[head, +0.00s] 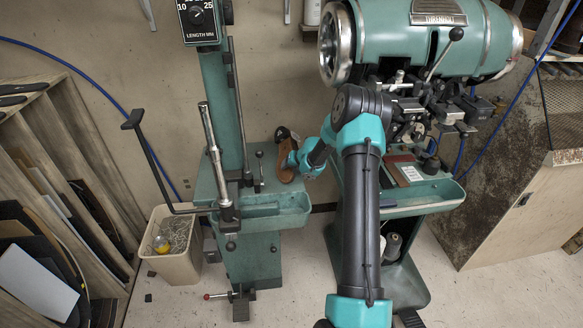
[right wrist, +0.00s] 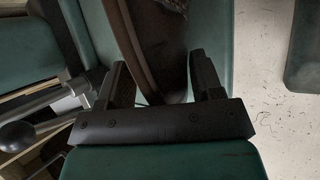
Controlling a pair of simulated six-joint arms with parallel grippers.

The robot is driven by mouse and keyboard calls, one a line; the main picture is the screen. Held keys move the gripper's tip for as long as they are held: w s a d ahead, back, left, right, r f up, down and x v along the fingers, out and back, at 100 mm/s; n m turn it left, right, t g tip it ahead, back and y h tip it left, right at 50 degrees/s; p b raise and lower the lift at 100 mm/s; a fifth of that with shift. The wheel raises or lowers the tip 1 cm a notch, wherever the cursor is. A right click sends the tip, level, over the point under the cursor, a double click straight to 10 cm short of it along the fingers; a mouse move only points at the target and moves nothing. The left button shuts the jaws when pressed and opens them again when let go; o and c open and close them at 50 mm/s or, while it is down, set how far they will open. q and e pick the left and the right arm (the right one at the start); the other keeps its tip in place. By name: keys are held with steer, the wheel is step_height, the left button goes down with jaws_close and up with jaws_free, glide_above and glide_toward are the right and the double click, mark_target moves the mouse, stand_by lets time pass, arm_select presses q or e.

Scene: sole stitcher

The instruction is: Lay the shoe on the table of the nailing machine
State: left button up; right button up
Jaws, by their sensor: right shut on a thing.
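The shoe (head: 285,158), with a brown sole and dark upper, is at the right side of the green machine with the length dial (head: 197,17), above its table (head: 272,205). It looks tilted on edge, its long side running up the picture. My right gripper (head: 294,159) is shut on it from the right. In the right wrist view the shoe (right wrist: 150,35) lies between the two dark fingers (right wrist: 160,82), its far part cut off by the frame. I cannot tell whether the shoe touches the table. My left gripper is not in view.
A lever (head: 160,160) and metal rods stand at the machine's left. A bin (head: 172,246) stands on the floor beside it. A second green machine (head: 430,40) with its own tray (head: 440,190) is on the right. Wooden racks (head: 60,150) fill the left side.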

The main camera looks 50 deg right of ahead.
steer(key=shift+f, duration=0.45)
stand_by(0.4)
steer(key=o, duration=1.3)
steer(key=shift+f, duration=0.1)
steer(key=shift+s, duration=0.1)
steer(key=v, duration=1.7)
steer(key=shift+r, duration=0.3)
